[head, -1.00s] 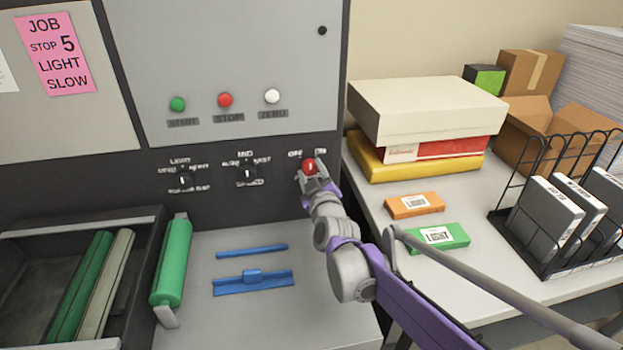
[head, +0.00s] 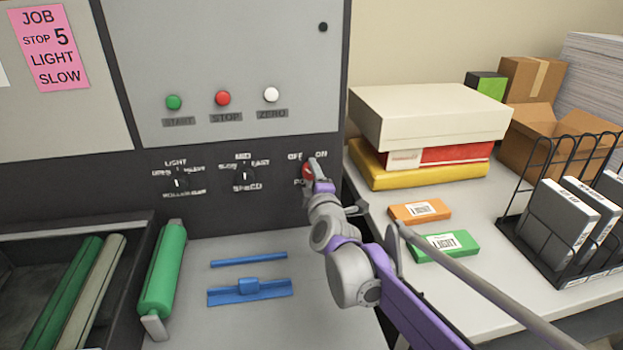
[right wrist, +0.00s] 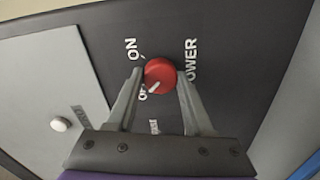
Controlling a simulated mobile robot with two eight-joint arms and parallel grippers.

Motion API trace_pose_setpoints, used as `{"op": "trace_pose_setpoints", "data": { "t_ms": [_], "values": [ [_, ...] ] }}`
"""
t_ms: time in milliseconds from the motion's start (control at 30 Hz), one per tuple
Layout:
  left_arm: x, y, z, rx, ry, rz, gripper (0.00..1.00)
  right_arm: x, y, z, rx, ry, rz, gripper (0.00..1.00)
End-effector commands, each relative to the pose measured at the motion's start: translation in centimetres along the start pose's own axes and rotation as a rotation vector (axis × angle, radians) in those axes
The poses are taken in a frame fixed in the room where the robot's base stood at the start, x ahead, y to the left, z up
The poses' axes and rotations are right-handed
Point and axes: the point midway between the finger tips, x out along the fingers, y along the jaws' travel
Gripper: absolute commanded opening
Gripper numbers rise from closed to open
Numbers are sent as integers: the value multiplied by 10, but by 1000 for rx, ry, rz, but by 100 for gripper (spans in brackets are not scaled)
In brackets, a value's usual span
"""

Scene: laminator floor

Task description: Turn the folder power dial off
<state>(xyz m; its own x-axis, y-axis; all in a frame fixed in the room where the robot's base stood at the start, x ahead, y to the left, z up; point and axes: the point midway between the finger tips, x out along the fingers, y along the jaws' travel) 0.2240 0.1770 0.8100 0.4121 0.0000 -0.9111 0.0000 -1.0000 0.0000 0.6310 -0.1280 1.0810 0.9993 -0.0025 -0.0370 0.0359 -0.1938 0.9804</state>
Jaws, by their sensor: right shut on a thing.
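The folder power dial is a round red knob (head: 308,171) on the dark panel strip, under OFF and ON labels and above a POWER label. My right gripper (head: 312,173) reaches it from the front and partly covers it. In the right wrist view the red dial (right wrist: 159,75) sits between the two fingers of my right gripper (right wrist: 159,78), which are shut on its sides. Its white pointer mark points toward the lower left there, at the OFF label, away from ON. My left gripper is not in view.
Two black dials, rollers (head: 176,181) and speed (head: 244,177), sit left on the same strip. Start, stop and zero buttons are above. Blue parts (head: 249,291) and a green roller (head: 164,268) lie below. Boxes (head: 428,116) and a wire rack (head: 562,240) stand right.

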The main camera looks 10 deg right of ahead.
Motion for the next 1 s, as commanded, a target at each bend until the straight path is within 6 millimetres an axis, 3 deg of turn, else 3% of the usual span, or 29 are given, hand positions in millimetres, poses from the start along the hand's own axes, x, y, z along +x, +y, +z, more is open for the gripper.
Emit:
{"op": "trace_pose_setpoints", "data": {
  "t_ms": [633,667,833,1000],
  "values": [
    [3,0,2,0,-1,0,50,0,0,0,-54,-1,0,0],
    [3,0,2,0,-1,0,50,0,0,0,-54,-1,0,53],
    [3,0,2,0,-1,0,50,0,0,0,-53,-1,0,82],
    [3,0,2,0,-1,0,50,0,0,0,-52,-2,0,82]
  ]
}}
